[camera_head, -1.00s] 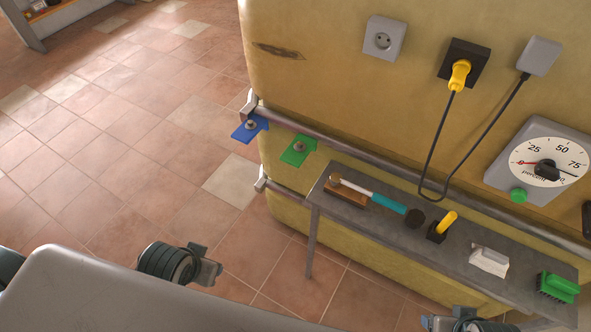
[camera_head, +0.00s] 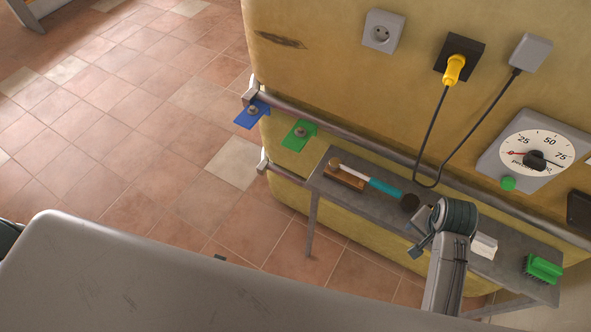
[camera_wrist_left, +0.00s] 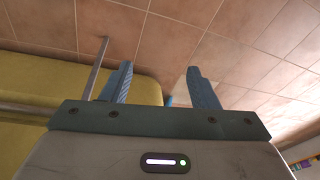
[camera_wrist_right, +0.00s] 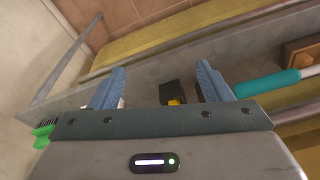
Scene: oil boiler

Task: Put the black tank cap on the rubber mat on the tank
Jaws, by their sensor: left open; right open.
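The yellow tank (camera_head: 330,90) stands behind the bench. I cannot make out a rubber mat. My right gripper (camera_head: 413,237) is over the bench, just in front of the round piece. In the right wrist view its fingers (camera_wrist_right: 160,70) are open and empty, with a black block with a yellow part (camera_wrist_right: 172,92) beyond them. My left gripper (camera_wrist_left: 159,68) is open and empty, away from the bench.
A white block (camera_head: 484,246) and a green brush (camera_head: 542,268) stand at the bench's right. A metal rail (camera_head: 330,122), cables and a dial (camera_head: 535,152) are on the tank's face.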

